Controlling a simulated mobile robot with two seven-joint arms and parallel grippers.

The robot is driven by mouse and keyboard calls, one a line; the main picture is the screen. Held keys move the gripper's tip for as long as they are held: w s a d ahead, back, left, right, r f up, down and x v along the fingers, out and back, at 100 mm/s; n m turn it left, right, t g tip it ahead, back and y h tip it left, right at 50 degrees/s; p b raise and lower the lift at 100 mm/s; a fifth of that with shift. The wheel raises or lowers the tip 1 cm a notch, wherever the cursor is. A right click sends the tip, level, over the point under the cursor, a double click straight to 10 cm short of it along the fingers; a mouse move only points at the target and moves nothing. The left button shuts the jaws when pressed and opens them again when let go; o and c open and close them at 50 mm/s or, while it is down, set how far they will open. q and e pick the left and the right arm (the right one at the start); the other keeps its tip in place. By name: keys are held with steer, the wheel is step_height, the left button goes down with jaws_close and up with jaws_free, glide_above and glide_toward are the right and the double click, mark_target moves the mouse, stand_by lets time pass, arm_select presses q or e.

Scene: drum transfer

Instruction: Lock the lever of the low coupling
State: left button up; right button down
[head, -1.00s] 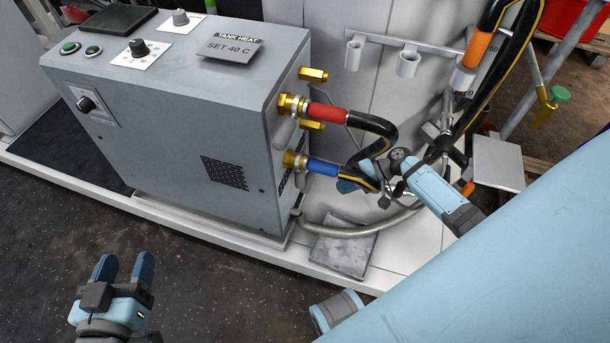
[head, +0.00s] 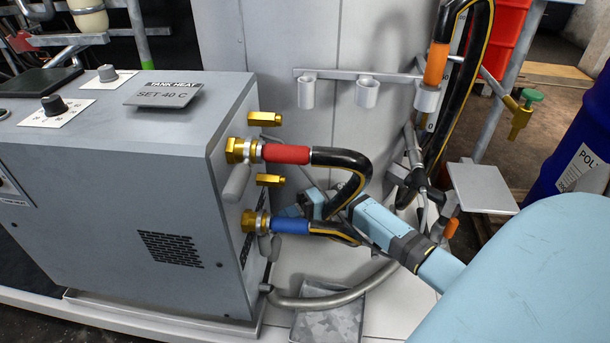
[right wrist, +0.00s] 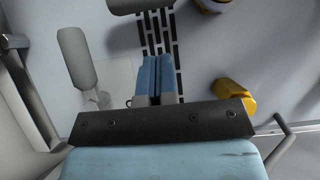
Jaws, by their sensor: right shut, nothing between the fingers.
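The low coupling (head: 250,221) is the lower brass fitting on the cabinet's right side, joined to the blue-sleeved hose (head: 291,225). Grey lever pieces (head: 270,248) hang down beside it; the head view does not show clearly how they are latched. My right gripper (head: 289,211) is just behind and above the blue sleeve, partly hidden by the hoses. In the right wrist view its blue fingers (right wrist: 154,72) are shut and empty. A grey lever paddle (right wrist: 75,57) lies left of them, apart, and a yellow-brass part (right wrist: 232,97) lies to the right. My left gripper is out of view.
The upper coupling (head: 236,150) carries a red-sleeved hose (head: 287,154), with its own grey lever (head: 237,182) hanging. A grey pipe (head: 320,301) runs along the floor plate. A small grey shelf (head: 481,187) stands to the right.

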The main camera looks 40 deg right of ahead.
mark_target(264, 242)
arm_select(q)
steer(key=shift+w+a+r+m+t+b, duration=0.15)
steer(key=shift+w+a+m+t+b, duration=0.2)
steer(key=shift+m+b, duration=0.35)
arm_select(e)
steer(key=shift+s+a, duration=0.25)
steer(key=shift+a, duration=0.55)
steer(key=shift+s+a, duration=0.3)
steer(key=shift+a, duration=0.45)
steer(key=shift+s+a, duration=0.25)
steer(key=shift+a, duration=0.55)
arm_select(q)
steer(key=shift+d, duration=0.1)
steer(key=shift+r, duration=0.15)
arm_select(e)
steer(key=shift+s, duration=0.1)
